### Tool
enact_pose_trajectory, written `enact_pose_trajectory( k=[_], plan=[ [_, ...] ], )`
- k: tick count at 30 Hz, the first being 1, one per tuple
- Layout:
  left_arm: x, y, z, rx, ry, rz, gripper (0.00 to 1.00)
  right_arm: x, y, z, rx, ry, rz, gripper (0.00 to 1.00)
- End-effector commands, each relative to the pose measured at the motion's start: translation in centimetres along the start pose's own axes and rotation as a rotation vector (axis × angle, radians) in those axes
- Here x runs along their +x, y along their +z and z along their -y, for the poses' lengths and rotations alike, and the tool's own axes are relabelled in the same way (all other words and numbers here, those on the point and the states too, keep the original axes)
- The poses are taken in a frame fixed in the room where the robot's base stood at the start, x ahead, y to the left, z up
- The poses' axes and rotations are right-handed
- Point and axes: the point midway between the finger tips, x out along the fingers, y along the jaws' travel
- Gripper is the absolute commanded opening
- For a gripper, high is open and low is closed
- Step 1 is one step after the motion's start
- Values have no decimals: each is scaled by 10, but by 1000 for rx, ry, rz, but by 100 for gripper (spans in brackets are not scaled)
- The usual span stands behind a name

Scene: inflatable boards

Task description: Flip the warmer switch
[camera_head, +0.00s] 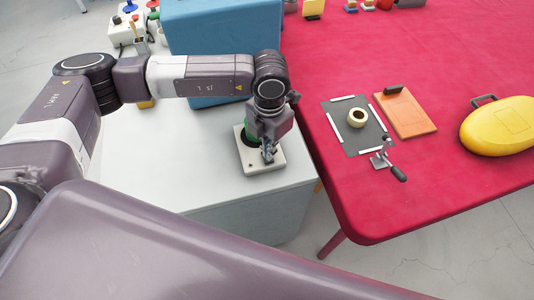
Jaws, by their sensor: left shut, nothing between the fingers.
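A green part shows beside the opening, mostly behind my gripper. My left gripper (268,155) points down over this box, its fingers shut and empty. Its fingertips are close to the box's top; I cannot tell if they touch. The switch cannot be made out, and the gripper covers part of the box. My right gripper is not in view.
The white cabinet top (180,175) is clear to the left of the box. A blue case (215,35) stands behind. On the red table (420,205) lie a dark mat (341,122) with a cream ring (357,118), a metal clamp (382,160), an orange board (410,122) and a yellow case (500,128).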

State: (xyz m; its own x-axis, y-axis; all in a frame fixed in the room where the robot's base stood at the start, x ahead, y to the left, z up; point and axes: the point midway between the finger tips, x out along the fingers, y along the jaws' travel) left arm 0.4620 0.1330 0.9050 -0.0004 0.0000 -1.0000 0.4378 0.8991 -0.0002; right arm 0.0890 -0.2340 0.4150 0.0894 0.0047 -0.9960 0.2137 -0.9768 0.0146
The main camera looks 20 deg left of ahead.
Motion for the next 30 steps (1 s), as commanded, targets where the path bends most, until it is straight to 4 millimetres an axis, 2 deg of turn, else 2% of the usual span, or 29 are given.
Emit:
enact_pose_trajectory(
  k=[30],
  plan=[
    [8,0,0,0,0,0,0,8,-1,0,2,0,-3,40]
  ],
)
